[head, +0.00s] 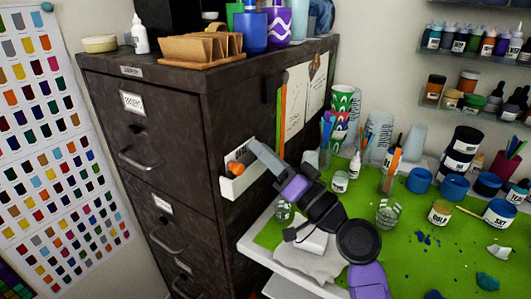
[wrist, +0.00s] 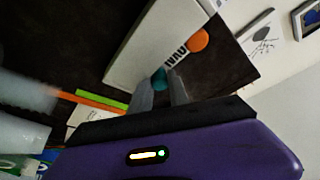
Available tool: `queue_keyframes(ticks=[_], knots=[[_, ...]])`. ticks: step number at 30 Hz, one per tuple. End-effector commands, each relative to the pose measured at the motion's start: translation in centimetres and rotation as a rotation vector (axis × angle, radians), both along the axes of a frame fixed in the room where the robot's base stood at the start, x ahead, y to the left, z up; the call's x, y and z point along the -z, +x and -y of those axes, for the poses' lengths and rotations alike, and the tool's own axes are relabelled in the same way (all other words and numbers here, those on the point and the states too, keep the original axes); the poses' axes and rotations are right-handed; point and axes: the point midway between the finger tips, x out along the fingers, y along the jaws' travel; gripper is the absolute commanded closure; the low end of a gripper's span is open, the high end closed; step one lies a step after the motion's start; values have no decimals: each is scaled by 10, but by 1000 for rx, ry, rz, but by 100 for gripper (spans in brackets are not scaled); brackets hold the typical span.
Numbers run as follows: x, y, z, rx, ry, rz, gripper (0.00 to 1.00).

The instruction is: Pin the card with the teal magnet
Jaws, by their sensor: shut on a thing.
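The teal magnet (wrist: 159,79) shows in the wrist view as a small round piece between the two grey fingertips of my gripper (wrist: 161,86), which is shut on it. In the head view my gripper (head: 256,147) is at the dark cabinet's side, just above a white holder; the magnet cannot be made out there. Two pale sheets hang on the cabinet's side, a nearer card (head: 293,103) and a farther one (head: 317,82). I cannot tell which is the task's card, or what holds each one.
The white holder (head: 243,181) on the cabinet (head: 225,125) has an orange round piece (head: 235,168), also in the wrist view (wrist: 198,40). Orange and green strips (head: 282,115) hang beside the nearer card. The green-topped table (head: 420,262) holds cups, jars and bottles.

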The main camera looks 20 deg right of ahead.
Motion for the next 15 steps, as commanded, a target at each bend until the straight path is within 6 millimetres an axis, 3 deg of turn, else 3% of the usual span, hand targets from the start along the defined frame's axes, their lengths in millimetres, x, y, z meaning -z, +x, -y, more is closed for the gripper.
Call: queue_keyframes(ticks=[11,12,15], knots=[[0,0,1,2,1,1,100],[0,0,1,2,1,1,77],[0,0,1,3,1,0,57]])
